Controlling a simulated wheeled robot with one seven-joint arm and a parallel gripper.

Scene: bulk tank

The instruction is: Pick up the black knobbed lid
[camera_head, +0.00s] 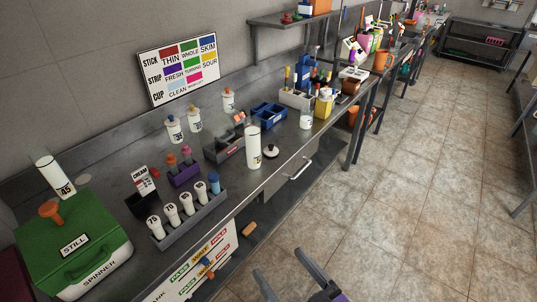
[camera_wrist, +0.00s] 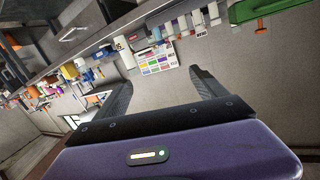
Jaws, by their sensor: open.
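The black knobbed lid (camera_head: 271,151) lies on the grey metal counter in the head view, just right of a tall white cylinder (camera_head: 253,147) with black marks. It is a small dark knob on a pale round base, near the counter's front edge. My gripper (camera_head: 290,272) is at the bottom of the head view, over the floor in front of the counter, well apart from the lid. Its two dark fingers are spread with nothing between them; they also show in the wrist view (camera_wrist: 160,88). I cannot make out the lid in the wrist view.
A grey tray (camera_head: 224,148) stands left of the tall cylinder. A rack of white tubes (camera_head: 187,217) and a green spinner box (camera_head: 72,248) are nearer left. A small white bottle (camera_head: 306,119) stands right of the lid. A drawer handle (camera_head: 300,169) juts from the front. The tiled floor is clear.

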